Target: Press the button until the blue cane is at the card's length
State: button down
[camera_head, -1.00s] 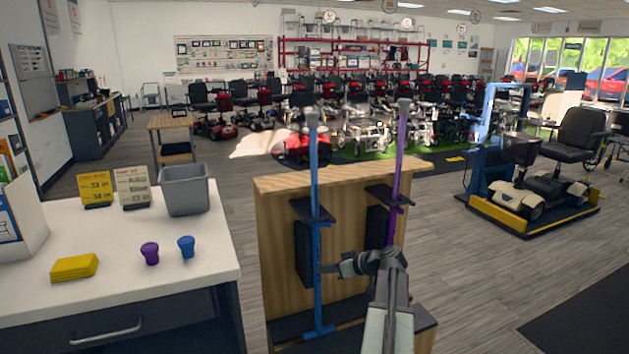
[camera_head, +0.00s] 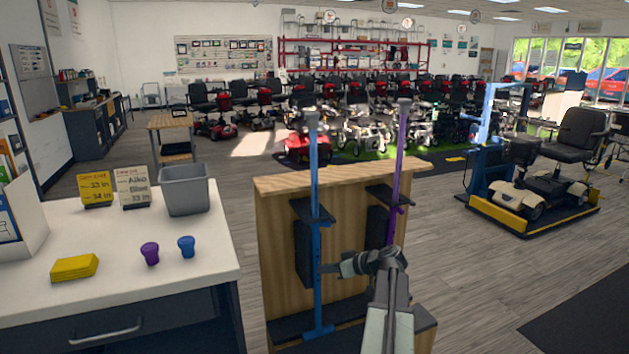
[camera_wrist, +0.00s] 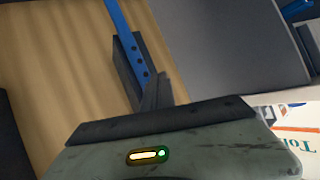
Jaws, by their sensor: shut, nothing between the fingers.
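The blue cane (camera_head: 316,190) stands upright in a black bracket on the left of the wooden rack. Its grey handle rises above the rack and its blue foot rests on the dark base. My gripper (camera_head: 326,268) is shut and empty, its tip at the lower shaft, touching or very close. In the wrist view the blue cane (camera_wrist: 119,17) shows a row of dark holes above my gripper (camera_wrist: 157,88). I cannot make out the button; the fingers may hide it. The pale card (camera_head: 133,188) on the counter seems to read "Aiko", "Blue", "33 in".
A purple cane (camera_head: 397,170) stands in the rack's (camera_head: 355,250) right bracket. The white counter (camera_head: 140,245) on the left holds a yellow card (camera_head: 96,190), a grey bin (camera_head: 184,190), purple and blue caps, and a yellow block.

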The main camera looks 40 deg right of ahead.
jog(key=shift+w+d, duration=0.15)
jog(key=shift+w, duration=0.25)
jog(key=shift+w+d, duration=0.15)
jog(key=shift+w, duration=0.2)
dwell(0.4)
jog(key=shift+w+d+r, duration=0.15)
jog(key=shift+w+r, duration=0.05)
jog(key=shift+w, duration=0.15)
dwell(0.5)
jog(key=shift+s, duration=0.1)
jog(key=shift+s+a+f, duration=0.2)
jog(key=shift+s+a, duration=0.15)
jog(key=shift+s, duration=0.5)
jog(key=s, duration=0.1)
jog(key=s+a, duration=0.1)
jog(key=s, duration=0.1)
jog(key=s+a, duration=0.1)
jog(key=s, duration=0.1)
jog(key=shift+s+a, duration=0.2)
dwell(0.8)
